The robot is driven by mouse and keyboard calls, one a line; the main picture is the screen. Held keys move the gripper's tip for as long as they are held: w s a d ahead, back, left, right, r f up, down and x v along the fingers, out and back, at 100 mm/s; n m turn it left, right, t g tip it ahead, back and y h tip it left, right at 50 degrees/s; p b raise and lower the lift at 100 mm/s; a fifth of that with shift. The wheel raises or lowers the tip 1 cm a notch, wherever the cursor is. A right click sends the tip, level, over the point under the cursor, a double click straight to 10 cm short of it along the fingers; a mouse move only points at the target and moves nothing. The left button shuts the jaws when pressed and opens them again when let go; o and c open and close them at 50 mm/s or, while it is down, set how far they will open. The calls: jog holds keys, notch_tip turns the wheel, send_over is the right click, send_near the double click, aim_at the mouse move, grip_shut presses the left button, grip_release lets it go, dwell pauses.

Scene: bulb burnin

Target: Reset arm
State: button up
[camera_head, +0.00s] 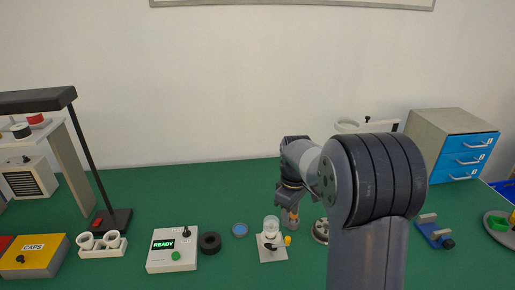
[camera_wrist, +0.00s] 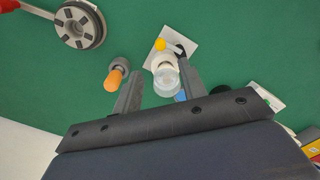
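My gripper (camera_head: 289,204) hangs above the green table in the head view, right of a white plate fixture (camera_head: 270,254) with a clear glass cylinder (camera_head: 271,226) and a yellow knob (camera_head: 288,240). In the wrist view my gripper (camera_wrist: 158,88) has its two fingers apart, with nothing visibly held. The glass cylinder (camera_wrist: 166,78) shows between and beyond the fingers, near the right one. An orange-topped piece with a grey base (camera_wrist: 115,78) stands just left of the left finger. My arm hides part of the table at the right.
A round grey-and-black device (camera_wrist: 79,24) lies near the gripper. Left are a READY box (camera_head: 172,250), a black ring (camera_head: 210,243), a blue dish (camera_head: 240,230) and a lamp (camera_head: 90,160). Blue drawers (camera_head: 470,156) stand back right, with a blue holder (camera_head: 433,232) before them.

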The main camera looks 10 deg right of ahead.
aim_at(288, 237)
notch_tip(288, 237, down, 10)
jog(key=shift+r+p, duration=0.1)
jog(key=shift+p, duration=0.25)
jog(key=shift+s, duration=0.1)
jog(key=shift+m, duration=0.3)
